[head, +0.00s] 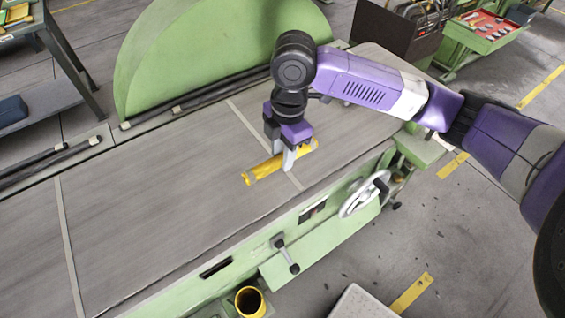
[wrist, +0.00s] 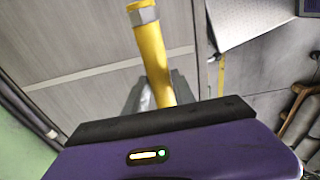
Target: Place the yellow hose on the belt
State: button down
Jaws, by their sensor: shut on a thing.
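The yellow hose (head: 263,168) is a short yellow tube with a pale end fitting. My gripper (head: 281,160) is shut on it near its middle, over the grey belt (head: 180,190) of the green machine. In the wrist view the hose (wrist: 152,60) sticks out from between my fingers (wrist: 155,97), its capped end away from me. The belt (wrist: 80,45) shows behind it, with a pale strip across it. I cannot tell whether the hose touches the belt or is just above it. Part of the hose is hidden by my fingers.
A green half-round guard (head: 210,50) stands along the belt's far side. A handwheel (head: 364,196) and a lever (head: 286,255) stick out from the near side. A yellow-rimmed cup (head: 250,301) is at the bottom. The belt left of my gripper is clear.

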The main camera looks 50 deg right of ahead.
aim_at(282, 174)
jog(key=shift+f, duration=2.25)
jog(key=shift+f, duration=0.15)
jog(key=c, duration=1)
grip_release()
jog(key=shift+c, duration=0.2)
